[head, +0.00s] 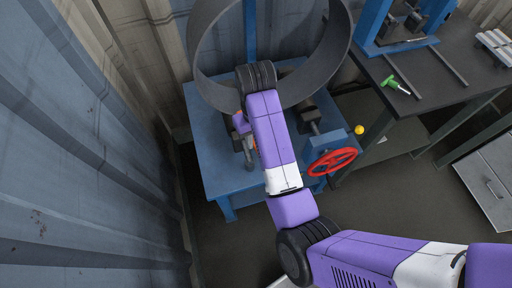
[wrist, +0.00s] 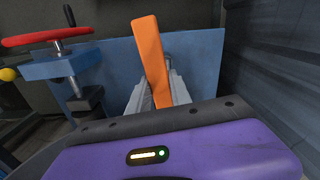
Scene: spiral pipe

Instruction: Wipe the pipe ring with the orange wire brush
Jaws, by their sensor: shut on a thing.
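The large grey pipe ring (head: 334,62) stands upright on the blue machine (head: 220,170) in the head view. In the wrist view my gripper (wrist: 158,92) is shut on the orange wire brush (wrist: 150,50). Only the flat orange handle shows clearly; the bristles are hidden. A small orange patch shows beside my purple wrist in the head view. I cannot tell whether the brush touches the ring.
A red handwheel (head: 332,162) on the blue machine is right of my arm; it also shows in the wrist view (wrist: 45,36). A yellow ball (head: 359,130) is beside it. A dark workbench (head: 440,100) with a green-handled tool (head: 395,86) stands right. A corrugated wall (head: 80,150) closes the left.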

